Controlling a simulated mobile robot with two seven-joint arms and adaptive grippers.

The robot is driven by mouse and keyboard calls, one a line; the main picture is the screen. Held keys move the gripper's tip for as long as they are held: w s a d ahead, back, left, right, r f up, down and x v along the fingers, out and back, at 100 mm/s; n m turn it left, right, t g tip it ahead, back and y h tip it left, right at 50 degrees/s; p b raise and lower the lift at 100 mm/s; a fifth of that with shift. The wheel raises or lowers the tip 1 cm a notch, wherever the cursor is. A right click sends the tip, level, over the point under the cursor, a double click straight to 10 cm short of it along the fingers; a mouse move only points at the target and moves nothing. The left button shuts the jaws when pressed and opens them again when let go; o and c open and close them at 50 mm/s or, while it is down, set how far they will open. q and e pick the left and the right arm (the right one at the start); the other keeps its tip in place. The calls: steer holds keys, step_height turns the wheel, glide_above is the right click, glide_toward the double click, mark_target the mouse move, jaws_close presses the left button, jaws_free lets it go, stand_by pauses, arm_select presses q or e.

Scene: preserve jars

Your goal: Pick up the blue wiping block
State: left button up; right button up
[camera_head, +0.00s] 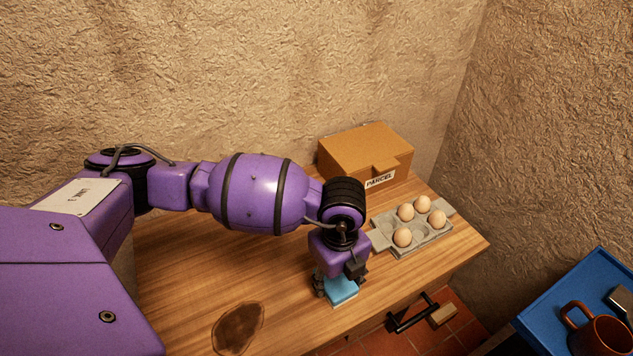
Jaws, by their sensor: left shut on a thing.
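The blue wiping block (342,291) is at the front part of the wooden table, below my left gripper (338,282). The gripper points down with its fingers at the block's sides and is shut on it. The upper part of the block and part of the fingers are hidden by my wrist. I cannot tell whether the block touches the tabletop. My right gripper is not in view.
A brown stain (238,327) lies on the wooden table (190,275) left of the block. A parcel box (362,155) and a grey egg tray (428,236) with several eggs stand behind. A blue surface (565,312) at lower right holds a brown mug (600,337).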

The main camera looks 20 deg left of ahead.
arm_select(q)
steer(key=shift+w+r, duration=0.1)
steer(key=shift+r, duration=0.45)
step_height(320, 180, up, 2)
steer(key=shift+r, duration=0.2)
steer(key=s+d+r, duration=0.2)
steer(key=r, duration=0.1)
steer(key=s+r+p, duration=0.1)
steer(key=r, duration=0.1)
steer(key=shift+s+d+r, duration=0.25)
steer(key=shift+s+d, duration=0.15)
steer(key=s+d+r, duration=0.4)
steer(key=s+d, duration=0.1)
steer(key=s, duration=0.3)
